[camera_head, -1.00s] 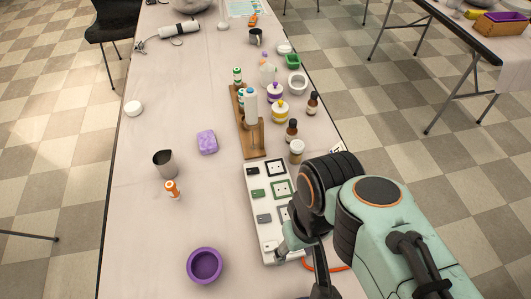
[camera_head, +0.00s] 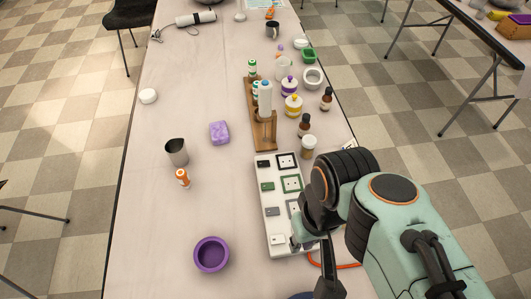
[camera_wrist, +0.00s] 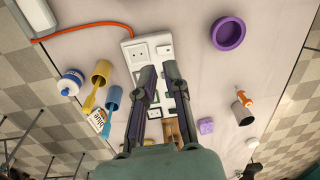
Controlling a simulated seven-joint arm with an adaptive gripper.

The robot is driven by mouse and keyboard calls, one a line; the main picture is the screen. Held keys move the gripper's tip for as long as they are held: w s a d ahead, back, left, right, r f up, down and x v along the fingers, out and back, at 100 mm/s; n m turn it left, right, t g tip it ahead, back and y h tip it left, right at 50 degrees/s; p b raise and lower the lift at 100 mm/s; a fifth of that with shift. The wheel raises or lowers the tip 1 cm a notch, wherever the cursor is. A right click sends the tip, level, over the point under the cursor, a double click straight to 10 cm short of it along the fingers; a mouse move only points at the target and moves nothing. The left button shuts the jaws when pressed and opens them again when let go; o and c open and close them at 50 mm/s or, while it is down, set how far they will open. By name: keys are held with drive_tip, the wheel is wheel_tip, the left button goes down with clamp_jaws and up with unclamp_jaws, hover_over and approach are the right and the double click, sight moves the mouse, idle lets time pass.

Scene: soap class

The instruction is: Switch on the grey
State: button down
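A white power strip (camera_head: 276,252) lies lengthwise on the table, with a column of sockets on its right and differently coloured switches on its left. The grey switch (camera_head: 273,211) is between the green switch (camera_head: 267,186) and the white switch (camera_head: 277,239). A black switch (camera_head: 263,164) is at the far end. I cannot tell the switches' positions. My gripper (camera_head: 297,242) is over the near right part of the strip, partly hiding its sockets. In the wrist view, my gripper (camera_wrist: 159,67) has its fingers apart with nothing between them, and the strip (camera_wrist: 128,42) shows beyond.
An orange cord (camera_head: 335,265) leaves the strip's near end. A wooden rack (camera_head: 263,141) and brown bottles (camera_head: 305,129) stand beyond. The left table area is mostly clear.

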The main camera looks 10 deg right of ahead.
drive_tip(key=w+r+t, duration=0.1)
drive_tip(key=w+t, duration=0.1)
drive_tip(key=w, duration=0.8)
drive_tip(key=m, duration=0.1)
hover_over(267, 211)
drive_tip(key=s+d, duration=0.1)
drive_tip(key=d, duration=0.1)
drive_tip(key=x, duration=0.2)
drive_tip(key=f, duration=0.2)
drive_tip(key=f+g, duration=0.2)
drive_tip(key=f, duration=0.1)
drive_tip(key=shift+w+f+y, duration=0.25)
drive_tip(key=shift+f+y, duration=0.05)
drive_tip(key=f, duration=0.4)
drive_tip(key=a+f, duration=0.1)
drive_tip(key=f, duration=0.9)
drive_tip(key=shift+a, duration=0.35)
